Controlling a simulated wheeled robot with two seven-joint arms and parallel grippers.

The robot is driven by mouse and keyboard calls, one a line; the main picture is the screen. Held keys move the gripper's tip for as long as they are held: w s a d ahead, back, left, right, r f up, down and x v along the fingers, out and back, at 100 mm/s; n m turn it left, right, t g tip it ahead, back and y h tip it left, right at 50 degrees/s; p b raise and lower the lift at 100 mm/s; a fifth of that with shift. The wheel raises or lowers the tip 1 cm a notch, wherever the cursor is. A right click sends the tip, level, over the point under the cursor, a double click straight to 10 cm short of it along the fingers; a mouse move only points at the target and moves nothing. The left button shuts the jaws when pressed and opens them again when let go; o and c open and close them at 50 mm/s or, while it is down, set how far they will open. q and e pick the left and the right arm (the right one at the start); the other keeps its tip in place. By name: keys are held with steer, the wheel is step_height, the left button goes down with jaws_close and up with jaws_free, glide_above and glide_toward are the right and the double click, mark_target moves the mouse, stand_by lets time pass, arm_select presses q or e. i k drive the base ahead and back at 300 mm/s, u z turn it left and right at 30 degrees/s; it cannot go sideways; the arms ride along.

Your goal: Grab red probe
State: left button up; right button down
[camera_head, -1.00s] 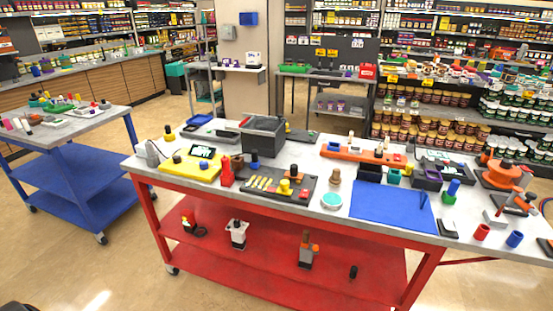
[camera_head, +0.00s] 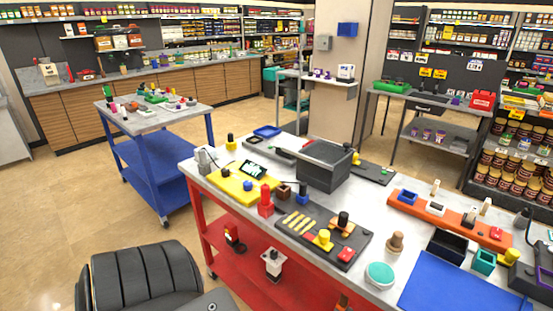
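An upright red piece (camera_head: 265,201) stands on the red-framed workbench (camera_head: 372,284), by the left corner of a dark tray. It is the likeliest red probe, but it is too small to tell for sure. Neither of my grippers is in view.
A blue cart (camera_head: 160,185) with small parts stands left of the workbench, with bare floor between. A dark open bin (camera_head: 323,170) stands behind the tray. A blue mat (camera_head: 455,285) and an orange rack (camera_head: 455,217) lie to the right.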

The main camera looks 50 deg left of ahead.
mark_target(264, 190)
steer(key=u, duration=0.6)
steer(key=i, duration=0.9)
steer(key=u, duration=0.85)
